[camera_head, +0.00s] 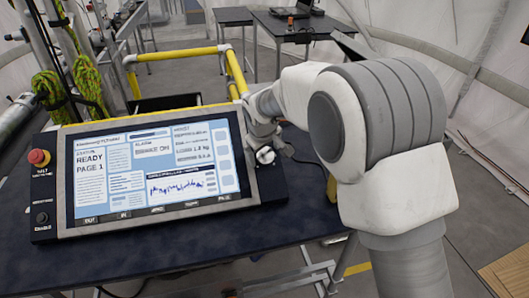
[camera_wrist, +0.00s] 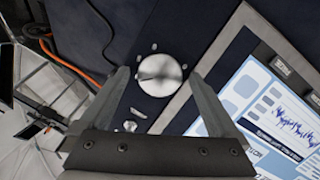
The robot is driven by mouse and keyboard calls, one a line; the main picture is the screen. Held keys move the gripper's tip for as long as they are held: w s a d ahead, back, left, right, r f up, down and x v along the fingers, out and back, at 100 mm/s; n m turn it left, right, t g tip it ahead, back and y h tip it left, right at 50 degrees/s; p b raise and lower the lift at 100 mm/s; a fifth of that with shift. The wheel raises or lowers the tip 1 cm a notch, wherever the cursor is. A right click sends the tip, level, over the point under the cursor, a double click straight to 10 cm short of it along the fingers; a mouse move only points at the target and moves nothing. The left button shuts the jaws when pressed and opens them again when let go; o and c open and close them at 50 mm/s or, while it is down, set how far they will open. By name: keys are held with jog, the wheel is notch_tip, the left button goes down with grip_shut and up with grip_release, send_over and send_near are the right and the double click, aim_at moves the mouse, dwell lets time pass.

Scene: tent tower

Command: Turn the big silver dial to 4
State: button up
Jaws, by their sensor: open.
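The big silver dial (camera_wrist: 158,75) is round with a brushed face and sits on a dark panel beside the screen, in the wrist view. Small marks surround it, too small to read, so I cannot tell its setting. In the head view the dial (camera_head: 265,155) is partly hidden by my arm. My gripper (camera_wrist: 160,90) is open, with one finger on each side of the dial in the picture. I see no clear contact between fingers and dial. The control panel's screen (camera_head: 155,170) shows "READY" and "PAGE 1".
A red button (camera_head: 38,157) is at the panel's left. A small silver switch (camera_wrist: 130,125) lies below the dial in the wrist view. Yellow railing (camera_head: 180,54) and green rope (camera_head: 48,95) stand behind. An orange cable (camera_wrist: 70,62) runs nearby. A dark table (camera_head: 305,25) is at the back.

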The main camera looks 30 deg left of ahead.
jog(key=b+v, duration=0.1)
jog(key=v, duration=1.6)
jog(key=shift+s+r, duration=0.15)
